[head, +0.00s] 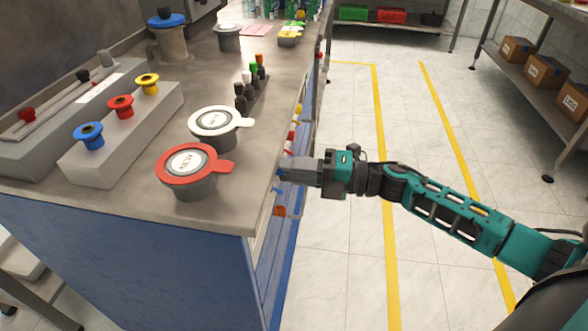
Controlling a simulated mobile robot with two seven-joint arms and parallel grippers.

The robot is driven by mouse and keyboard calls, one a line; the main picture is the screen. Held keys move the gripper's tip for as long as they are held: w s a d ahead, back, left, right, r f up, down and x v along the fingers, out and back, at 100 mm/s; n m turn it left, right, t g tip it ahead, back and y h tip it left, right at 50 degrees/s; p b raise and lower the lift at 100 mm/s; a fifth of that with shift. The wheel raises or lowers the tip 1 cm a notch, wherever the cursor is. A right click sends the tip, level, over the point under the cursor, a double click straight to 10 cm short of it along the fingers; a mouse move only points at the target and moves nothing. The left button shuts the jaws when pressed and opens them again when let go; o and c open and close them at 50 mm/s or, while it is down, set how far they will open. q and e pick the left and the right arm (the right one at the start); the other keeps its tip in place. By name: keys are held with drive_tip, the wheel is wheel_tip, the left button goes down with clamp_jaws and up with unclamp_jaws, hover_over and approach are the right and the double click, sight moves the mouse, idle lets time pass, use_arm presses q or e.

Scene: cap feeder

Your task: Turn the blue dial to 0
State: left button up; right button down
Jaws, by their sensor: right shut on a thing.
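My right gripper (288,171) reaches in from the right to the front face of the counter, just below the top's edge. Its jaws are shut on a small blue piece (279,173), which I take to be the blue dial. Most of it is hidden by the fingers and the steep viewing angle. Its marks and pointer cannot be read, so I cannot tell its setting. My left gripper is not in view.
Other parts on the counter front include a yellow one (298,108) and an orange-red one (279,211). On the counter top stand a red-lidded pot (189,188), a white-lidded pot (219,122) and a grey button box (105,165). The floor at right is clear.

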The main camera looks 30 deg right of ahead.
drive_tip(key=c, duration=1)
unclamp_jaws()
drive_tip(key=shift+o, duration=0.2)
drive_tip(key=p+v, duration=0.1)
drive_tip(key=v, duration=1.2)
